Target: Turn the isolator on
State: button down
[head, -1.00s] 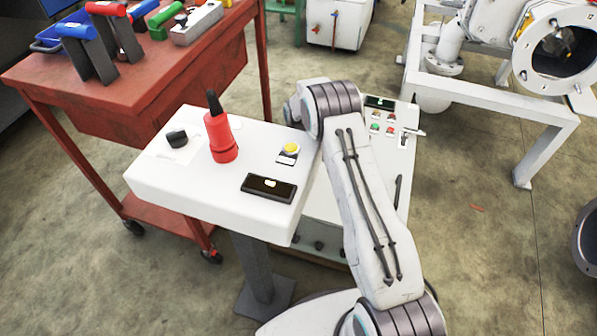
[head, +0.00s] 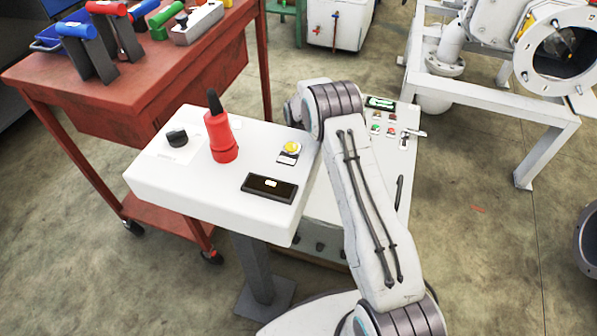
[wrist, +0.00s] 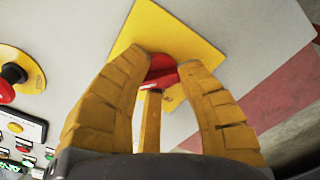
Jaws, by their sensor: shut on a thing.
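The isolator shows in the wrist view as a red handle (wrist: 163,70) on a square yellow plate (wrist: 160,28), fixed to a pale panel face. My gripper (wrist: 164,64) has its yellow fingers closed around the red handle, which covers part of it. The handle's exact angle is hard to tell. In the head view my arm hides the gripper, and I cannot make out the isolator there. The cabinet's control panel has a small display (head: 380,103), lit green.
A white console (head: 205,185) with a red-and-black lever (head: 220,136) stands left of my arm. A red workbench (head: 130,75) with tools is behind it. Floor is open at right.

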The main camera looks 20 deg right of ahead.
jog(key=shift+d+f+m, duration=0.1)
jog(key=shift+d+m, duration=0.1)
jog(key=shift+m, duration=0.3)
jog(key=c, duration=0.7)
grip_release()
jog(key=shift+c, duration=0.2)
jog(key=shift+a, duration=0.1)
notch_tip(320, 180, up, 12)
dwell(0.5)
